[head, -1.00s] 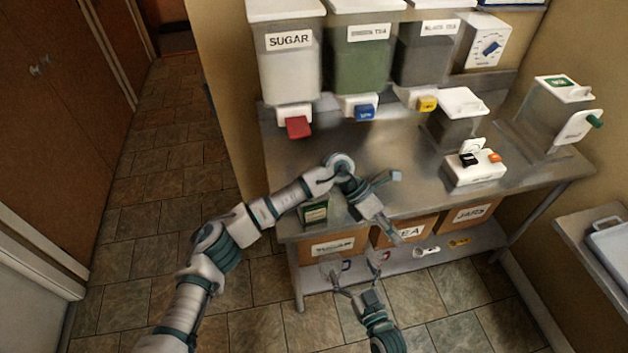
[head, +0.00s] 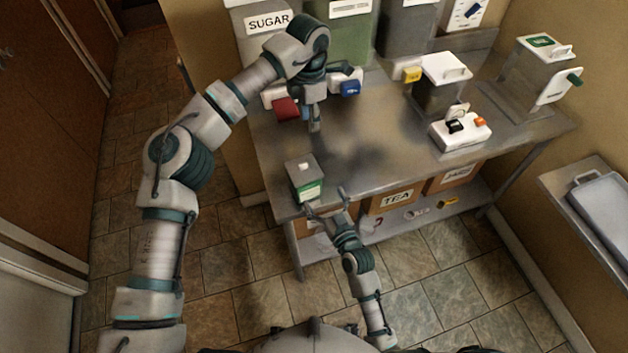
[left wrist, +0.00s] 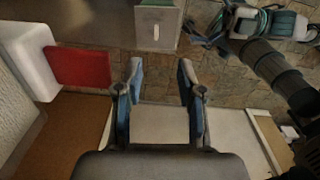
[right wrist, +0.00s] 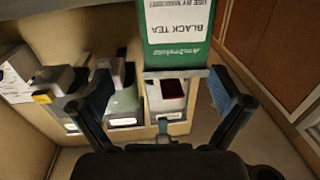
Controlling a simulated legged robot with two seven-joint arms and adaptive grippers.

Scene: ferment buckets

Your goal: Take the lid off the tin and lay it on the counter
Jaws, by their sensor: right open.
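The tin (head: 306,184) is a grey and green box with a small handle on its lid (head: 300,165). It stands upright at the counter's front left edge, lid on. The lid and its pale handle show at the top of the left wrist view (left wrist: 157,32). The right wrist view shows the tin's green side with a "BLACK TEA" label (right wrist: 178,28). My left gripper (head: 316,120) is open and empty, pointing down over the counter behind the tin. My right gripper (head: 326,199) is open just in front of the tin, its fingers spread toward the tin's lower part.
The counter (head: 375,150) is bare right of the tin. Dispensers with a red tap (head: 286,108), a blue tap (head: 350,88) and a yellow tap (head: 412,75) stand at the back. A white device (head: 460,132) sits on the right. Labelled boxes (head: 396,198) are on the shelf below.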

